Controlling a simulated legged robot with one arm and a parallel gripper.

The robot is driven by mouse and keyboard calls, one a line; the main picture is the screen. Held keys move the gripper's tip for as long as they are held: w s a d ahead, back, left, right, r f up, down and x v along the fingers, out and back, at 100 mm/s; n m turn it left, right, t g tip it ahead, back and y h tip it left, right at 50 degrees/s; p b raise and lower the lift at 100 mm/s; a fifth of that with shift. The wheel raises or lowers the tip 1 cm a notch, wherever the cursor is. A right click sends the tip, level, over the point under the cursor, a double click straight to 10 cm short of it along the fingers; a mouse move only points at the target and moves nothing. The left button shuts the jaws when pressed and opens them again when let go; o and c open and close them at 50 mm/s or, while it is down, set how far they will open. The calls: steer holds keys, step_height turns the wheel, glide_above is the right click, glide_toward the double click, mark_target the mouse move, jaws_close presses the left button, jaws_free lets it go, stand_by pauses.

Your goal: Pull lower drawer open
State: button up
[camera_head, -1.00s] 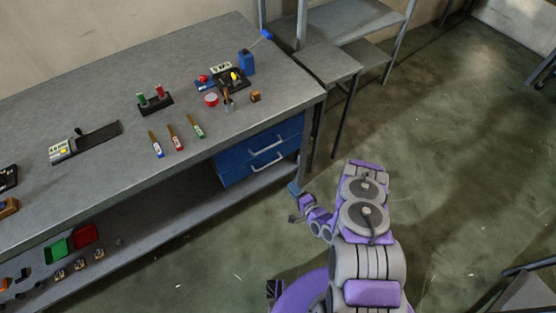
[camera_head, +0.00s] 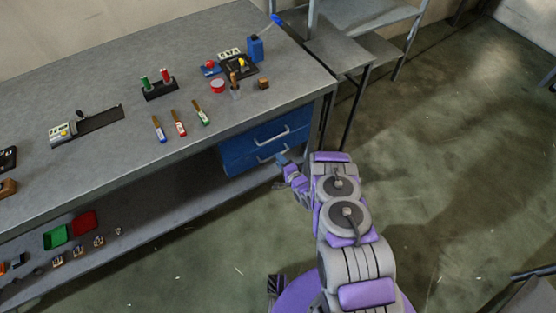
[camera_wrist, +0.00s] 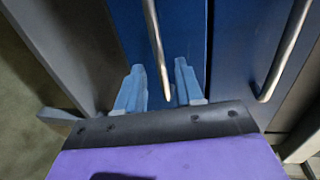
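The blue lower drawer (camera_head: 236,163) sits under the right end of the workbench, below the upper drawer (camera_head: 250,138). In the wrist view, the lower drawer's metal handle (camera_wrist: 153,28) runs between the two blue fingers of my gripper (camera_wrist: 159,68). The fingers stand apart on either side of the bar, with gaps visible. The upper drawer's handle (camera_wrist: 286,50) is to the right of them in that view. In the head view my gripper (camera_head: 281,161) is at the lower drawer's front, partly covering its handle. Both drawers look closed.
The grey workbench (camera_head: 100,70) holds markers, a blue bottle (camera_head: 255,49) and small tools. Its lower shelf (camera_head: 150,215) carries a green tray (camera_head: 55,237) and a red tray (camera_head: 84,224). A metal rack (camera_head: 345,50) stands right of the bench.

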steer(key=shift+w+a+f, duration=0.15)
steer(key=shift+w+a, duration=0.35)
steer(key=shift+a, duration=0.1)
steer(key=shift+w+a+f, duration=0.15)
steer(key=shift+w+a, duration=0.3)
steer(key=shift+a, duration=0.1)
steer(key=shift+d+r, duration=0.1)
steer(key=shift+d, duration=0.5)
steer(key=shift+c, duration=0.2)
steer(key=shift+a, duration=0.45)
steer(key=c, duration=0.6)
jaws_close()
steer(key=shift+d, duration=0.25)
